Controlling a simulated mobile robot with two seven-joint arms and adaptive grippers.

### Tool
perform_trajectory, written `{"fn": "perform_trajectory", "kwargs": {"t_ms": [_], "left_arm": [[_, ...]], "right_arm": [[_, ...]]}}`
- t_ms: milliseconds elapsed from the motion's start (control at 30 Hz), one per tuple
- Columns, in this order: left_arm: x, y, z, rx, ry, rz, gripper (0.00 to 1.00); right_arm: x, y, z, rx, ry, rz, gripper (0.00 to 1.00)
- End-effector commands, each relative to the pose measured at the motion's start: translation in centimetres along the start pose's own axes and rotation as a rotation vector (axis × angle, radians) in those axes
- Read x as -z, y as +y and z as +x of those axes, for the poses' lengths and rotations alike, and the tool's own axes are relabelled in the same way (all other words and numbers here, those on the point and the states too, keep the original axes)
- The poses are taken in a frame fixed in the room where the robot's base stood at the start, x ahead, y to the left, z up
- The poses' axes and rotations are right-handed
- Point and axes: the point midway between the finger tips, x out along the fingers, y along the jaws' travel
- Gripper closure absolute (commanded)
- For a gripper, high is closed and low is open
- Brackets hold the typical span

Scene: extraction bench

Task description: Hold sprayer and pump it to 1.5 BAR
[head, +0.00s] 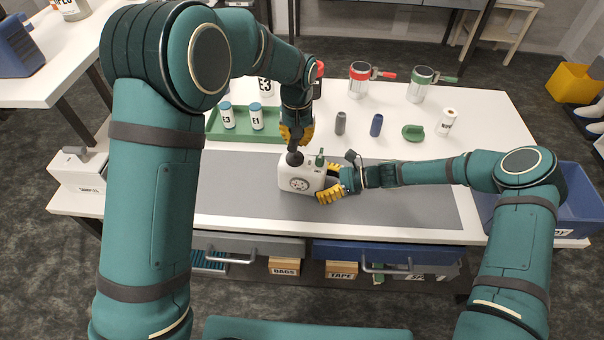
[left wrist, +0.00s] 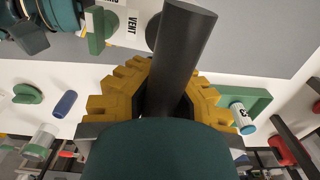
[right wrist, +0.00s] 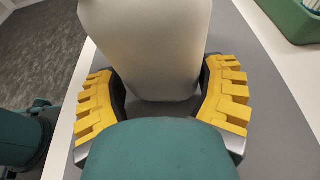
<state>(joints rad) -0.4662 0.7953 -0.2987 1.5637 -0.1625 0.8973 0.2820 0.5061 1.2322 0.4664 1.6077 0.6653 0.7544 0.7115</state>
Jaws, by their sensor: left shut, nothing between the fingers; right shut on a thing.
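The white sprayer (head: 309,172) stands upright on the grey mat, with a round dial (head: 299,185) on its front, too small to read. A green part (left wrist: 96,32) and a VENT label show in the left wrist view. My right gripper (head: 326,183) is shut on the sprayer's body from the right; the pale body (right wrist: 150,50) fills the space between its yellow fingers. My left gripper (head: 296,136) points down above the sprayer, shut with nothing gripped. The dark pump handle (left wrist: 185,45) lines up with its fingers; its round dark knob (head: 294,158) is just below. I cannot tell whether they touch.
A green tray (head: 215,133) with E-labelled bottles lies behind the sprayer. Grey and blue cylinders (head: 376,125), a green piece (head: 413,132), a white roll (head: 446,121) and two cans (head: 420,84) stand to the right. The grey mat (head: 420,205) is clear at right.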

Motion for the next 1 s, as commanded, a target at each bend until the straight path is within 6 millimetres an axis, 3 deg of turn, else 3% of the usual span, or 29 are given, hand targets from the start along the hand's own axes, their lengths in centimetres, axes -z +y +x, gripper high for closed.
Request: {"fn": "perform_trajectory", "kwargs": {"t_ms": [1000], "left_arm": [[-0.3,0.1,6.6,-0.002,-0.008,-0.001,1.00]], "right_arm": [[-0.1,0.2,0.2,-0.007,-0.006,-0.003,0.53]]}}
